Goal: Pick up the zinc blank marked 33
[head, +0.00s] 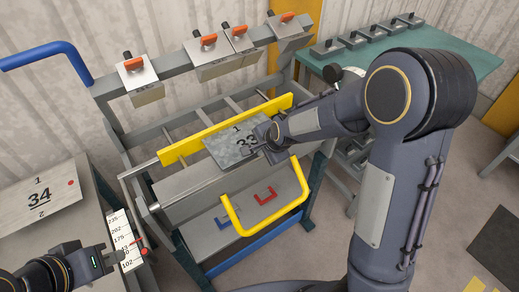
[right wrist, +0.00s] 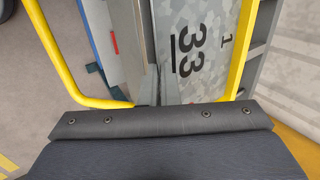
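The grey mottled zinc blank marked 33 (head: 228,148) is at the bender in the head view, in front of the yellow bar and tilted. In the right wrist view the blank (right wrist: 207,45) shows the marks 33 and 1 on its face. My right gripper (head: 272,140) is at its right edge. In the right wrist view the narrow fingers (right wrist: 161,88) sit close together at the blank's edge, one on each side, and appear shut on it. My left gripper (head: 108,259) is at the lower left, away from the blank; its fingers are not clear.
A plate marked 34 (head: 40,203) lies on the left table beside a numbered scale (head: 124,240). The yellow bar (head: 225,130) and yellow handle (head: 262,232) are close to my right gripper. A green table (head: 440,60) stands at the back right.

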